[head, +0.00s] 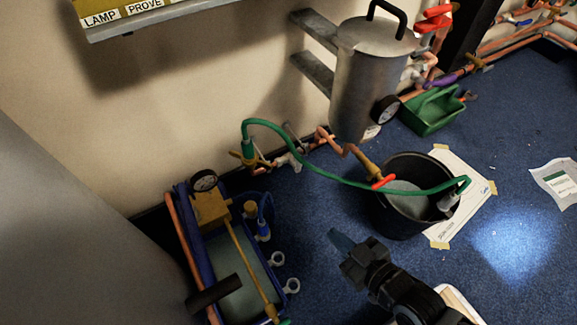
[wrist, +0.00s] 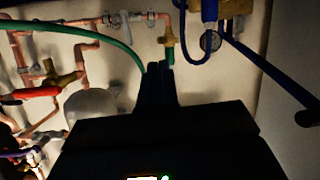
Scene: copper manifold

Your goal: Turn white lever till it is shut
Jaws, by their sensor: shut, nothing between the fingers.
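A small white lever (head: 287,159) appears on the low copper pipe by the wall in the head view, between the yellow-handled tap and the tank. It is small there, and its exact angle is hard to tell. In the wrist view a pale fitting (wrist: 126,17) on the copper pipe at the top seems to be the same valve. My gripper (head: 341,241) is over the blue floor, right of and nearer than the lever, and apart from it. Its closed dark fingers (wrist: 158,70) show empty in the wrist view, below the pipe.
A green hose (head: 330,172) arches from the tap to a black bucket (head: 405,232). A red lever (head: 384,182) sits on a brass valve by the bucket. A metal tank (head: 362,80) hangs above the pipe. A blue pump tub (head: 248,293) stands left.

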